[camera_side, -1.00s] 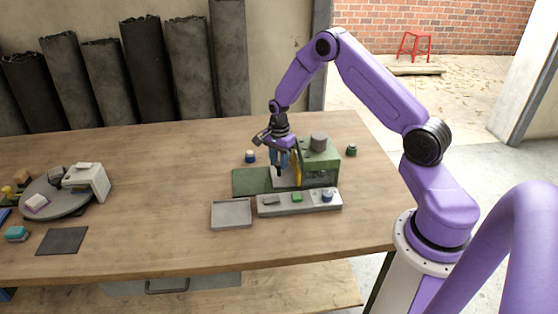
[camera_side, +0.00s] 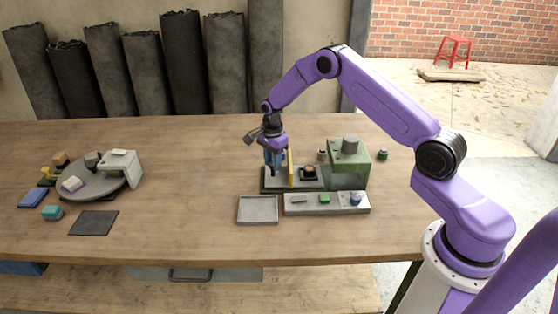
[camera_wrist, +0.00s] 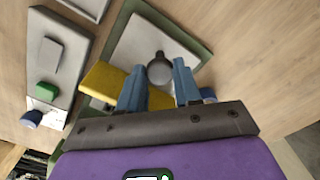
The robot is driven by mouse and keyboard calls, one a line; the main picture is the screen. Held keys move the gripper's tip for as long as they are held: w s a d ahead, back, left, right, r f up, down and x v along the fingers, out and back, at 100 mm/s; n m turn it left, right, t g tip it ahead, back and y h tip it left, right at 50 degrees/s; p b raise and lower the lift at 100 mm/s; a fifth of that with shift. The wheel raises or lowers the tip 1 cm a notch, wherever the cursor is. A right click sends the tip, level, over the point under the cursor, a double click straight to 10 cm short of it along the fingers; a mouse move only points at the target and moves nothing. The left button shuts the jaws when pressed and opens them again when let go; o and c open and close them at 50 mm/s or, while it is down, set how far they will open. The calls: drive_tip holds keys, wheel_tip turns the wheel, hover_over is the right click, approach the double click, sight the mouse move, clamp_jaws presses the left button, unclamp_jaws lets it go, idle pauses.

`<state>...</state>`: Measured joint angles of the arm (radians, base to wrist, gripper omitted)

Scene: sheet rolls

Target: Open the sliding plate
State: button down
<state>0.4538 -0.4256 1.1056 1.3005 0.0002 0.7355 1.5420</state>
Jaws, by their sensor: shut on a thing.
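The sliding plate (camera_side: 279,182) is a pale grey plate lying on the green base (camera_side: 266,190) of the machine, in the side view. A yellow upright piece (camera_side: 291,168) stands at its right end. My gripper (camera_side: 274,172) points down with its blue fingers over the plate. In the wrist view my gripper (camera_wrist: 159,88) is shut on a round dark knob (camera_wrist: 160,70) on the plate (camera_wrist: 145,45). The yellow piece (camera_wrist: 105,82) is left of the fingers. A dark block with an orange-brown top (camera_side: 309,172) is uncovered between the plate and the green housing (camera_side: 349,165).
A grey panel strip (camera_side: 300,205) with a green button (camera_side: 325,199) and a blue knob (camera_side: 356,199) lies in front. A shallow grey tray (camera_side: 258,210) is beside it. A turntable (camera_side: 92,187) with small items stands far left.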

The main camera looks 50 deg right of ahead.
drive_tip(key=c, duration=0.8)
unclamp_jaws()
drive_tip(key=shift+r, duration=0.1)
wheel_tip(320, 180, up, 17)
drive_tip(key=shift+r, duration=0.15)
